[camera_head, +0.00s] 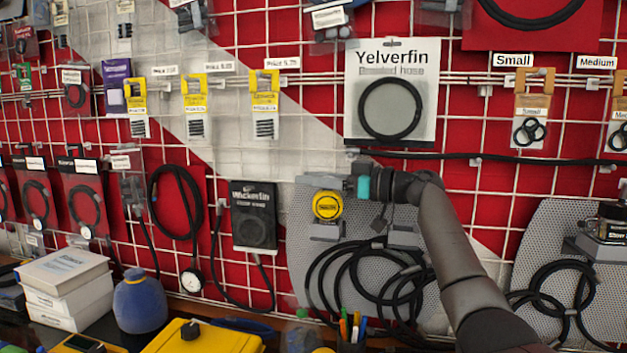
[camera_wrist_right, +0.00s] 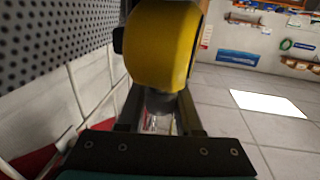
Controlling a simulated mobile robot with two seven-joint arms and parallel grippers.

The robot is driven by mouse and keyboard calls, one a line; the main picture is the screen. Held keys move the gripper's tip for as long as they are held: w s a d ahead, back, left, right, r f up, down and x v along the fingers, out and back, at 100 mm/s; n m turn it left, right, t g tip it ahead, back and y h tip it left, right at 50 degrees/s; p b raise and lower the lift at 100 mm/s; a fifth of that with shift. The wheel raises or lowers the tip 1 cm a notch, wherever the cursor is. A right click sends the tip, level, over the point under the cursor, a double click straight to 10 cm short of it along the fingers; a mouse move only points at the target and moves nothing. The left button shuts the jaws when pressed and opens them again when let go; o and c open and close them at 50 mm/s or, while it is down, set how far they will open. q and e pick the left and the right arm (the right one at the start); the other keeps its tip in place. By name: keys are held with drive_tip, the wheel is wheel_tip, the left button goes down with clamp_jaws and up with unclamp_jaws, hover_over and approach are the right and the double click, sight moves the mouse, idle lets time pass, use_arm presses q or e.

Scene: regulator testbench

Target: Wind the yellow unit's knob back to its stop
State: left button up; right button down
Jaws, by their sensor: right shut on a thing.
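The yellow unit (camera_head: 327,205) is a round yellow body with a dark-marked face, mounted on the grey perforated panel in the head view. In the right wrist view its yellow body (camera_wrist_right: 162,45) fills the top middle, just beyond the fingertips. My right gripper (camera_head: 348,185) reaches it from the right in the head view, beside its upper right. In the right wrist view the two fingers (camera_wrist_right: 158,108) are closed on the unit's greyish knob (camera_wrist_right: 158,103), mostly hidden between them. The knob's markings and turn angle cannot be seen. My left gripper is not in view.
Black hose coils (camera_head: 365,275) hang below the unit. A Yelverfin hose pack (camera_head: 392,60) hangs just above my right arm, and a Wickerfin pack (camera_head: 254,215) hangs to the left. A yellow case (camera_head: 205,338) and pen cup (camera_head: 351,333) stand at the bench below.

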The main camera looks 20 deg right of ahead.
idle(0.9)
drive_tip(key=c, duration=0.6)
unclamp_jaws()
drive_tip(key=shift+o, duration=0.2)
wheel_tip(320, 180, up, 20)
drive_tip(key=p, duration=0.4)
